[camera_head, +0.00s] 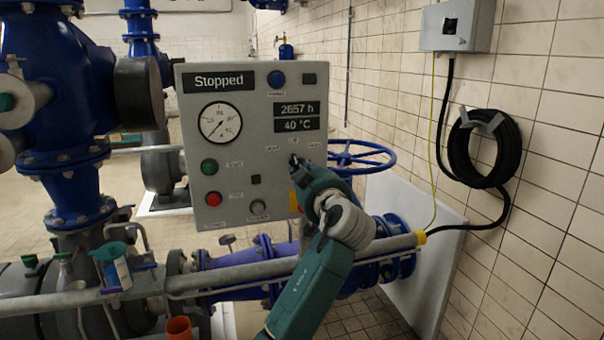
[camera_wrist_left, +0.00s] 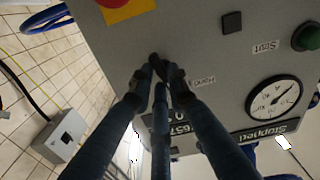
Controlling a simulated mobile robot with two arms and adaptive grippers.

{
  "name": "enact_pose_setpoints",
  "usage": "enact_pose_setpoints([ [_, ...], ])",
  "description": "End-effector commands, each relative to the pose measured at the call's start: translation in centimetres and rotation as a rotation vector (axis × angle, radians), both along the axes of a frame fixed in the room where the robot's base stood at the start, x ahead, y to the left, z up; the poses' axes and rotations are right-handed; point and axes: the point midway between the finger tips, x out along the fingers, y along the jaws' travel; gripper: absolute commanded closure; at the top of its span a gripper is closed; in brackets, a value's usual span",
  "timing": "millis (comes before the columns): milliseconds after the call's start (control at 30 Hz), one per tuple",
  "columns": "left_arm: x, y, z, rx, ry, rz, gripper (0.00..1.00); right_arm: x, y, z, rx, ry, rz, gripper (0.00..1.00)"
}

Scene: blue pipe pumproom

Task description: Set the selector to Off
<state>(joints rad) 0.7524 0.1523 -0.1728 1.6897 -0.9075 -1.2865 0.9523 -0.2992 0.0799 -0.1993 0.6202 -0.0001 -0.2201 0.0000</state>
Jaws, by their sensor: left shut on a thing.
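The grey control panel (camera_head: 232,130) faces me in the head view, with a "Stopped" display at its top. The selector (camera_head: 293,158) is a small dark knob at the panel's right, below the temperature display, with small labels around it. My left gripper (camera_head: 298,165) reaches up to it from below right. In the left wrist view, which shows the panel upside down, the fingers of my left gripper (camera_wrist_left: 157,72) close together on the dark selector (camera_wrist_left: 154,58). They hide most of it, so I cannot tell where it points. A "Hand" label (camera_wrist_left: 203,81) shows beside the fingers.
A green button (camera_head: 209,166), a red button (camera_head: 213,198) and a gauge (camera_head: 220,122) are on the panel's left. A blue handwheel (camera_head: 362,156) stands behind the panel's right edge. Pipes (camera_head: 245,262) run below. A tiled wall (camera_head: 550,120) bounds the right.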

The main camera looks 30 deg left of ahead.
Motion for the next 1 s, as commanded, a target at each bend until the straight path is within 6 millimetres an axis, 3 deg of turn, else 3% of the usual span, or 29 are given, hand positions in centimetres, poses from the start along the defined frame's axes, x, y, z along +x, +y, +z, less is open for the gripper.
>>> enact_pose_setpoints([
  [400,-0.04,0.05,-0.06,0.139,0.164,0.000,1.00,-0.01,0.12,0.55,0.001,0.000,0.000,0.60],
  [1000,-0.04,0.04,-0.02,0.166,0.193,-0.001,1.00,-0.04,0.12,0.61,0.001,0.000,0.000,0.60],
])
